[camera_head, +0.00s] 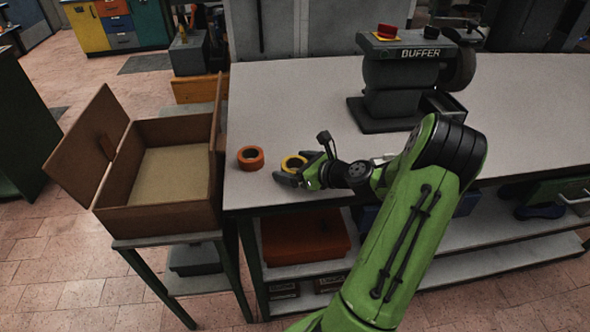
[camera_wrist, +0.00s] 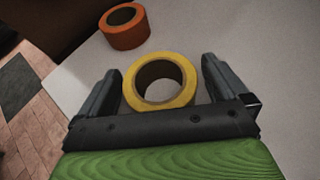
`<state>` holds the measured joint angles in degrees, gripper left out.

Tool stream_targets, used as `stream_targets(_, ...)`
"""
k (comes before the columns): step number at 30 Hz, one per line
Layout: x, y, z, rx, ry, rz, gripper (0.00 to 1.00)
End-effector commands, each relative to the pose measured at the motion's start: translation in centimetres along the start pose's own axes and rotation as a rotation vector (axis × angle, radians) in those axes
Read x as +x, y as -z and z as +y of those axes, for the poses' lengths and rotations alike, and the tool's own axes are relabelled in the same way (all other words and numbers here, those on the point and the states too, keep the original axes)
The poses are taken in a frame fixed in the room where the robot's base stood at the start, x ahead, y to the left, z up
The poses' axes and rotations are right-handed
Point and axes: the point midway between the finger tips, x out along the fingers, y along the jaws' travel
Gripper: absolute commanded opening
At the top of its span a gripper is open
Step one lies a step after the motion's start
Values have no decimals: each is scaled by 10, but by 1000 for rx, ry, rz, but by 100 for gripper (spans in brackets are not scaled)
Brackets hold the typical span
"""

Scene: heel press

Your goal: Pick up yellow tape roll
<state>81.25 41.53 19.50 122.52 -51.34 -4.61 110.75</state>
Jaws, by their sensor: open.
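The yellow tape roll (camera_head: 293,163) lies on the grey workbench top near its left front corner. In the wrist view the yellow tape roll (camera_wrist: 187,94) sits between the two fingers of my gripper (camera_wrist: 162,84), with its hole showing. My gripper (camera_head: 298,171) is open, with one finger on each side of the roll. Small gaps show between the roll and the fingers. Part of the roll is hidden by the gripper in the head view.
An orange tape roll (camera_head: 251,158) lies on the bench left of the yellow one. An open wooden box (camera_head: 170,216) stands on a small stand beyond the bench's left edge. A buffer machine (camera_head: 400,75) stands at the back. The bench (camera_head: 300,95) is clear behind the rolls.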

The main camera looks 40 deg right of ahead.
Motion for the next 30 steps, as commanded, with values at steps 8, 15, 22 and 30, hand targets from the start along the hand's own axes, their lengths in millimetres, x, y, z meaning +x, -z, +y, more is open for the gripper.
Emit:
stream_targets(8,0,0,0,0,0,0,62)
stream_targets(15,-1,0,0,0,0,0,48)
stream_targets(22,-7,-15,0,-3,1,-1,48)
stream_targets(30,-38,-91,0,-10,3,-1,48)
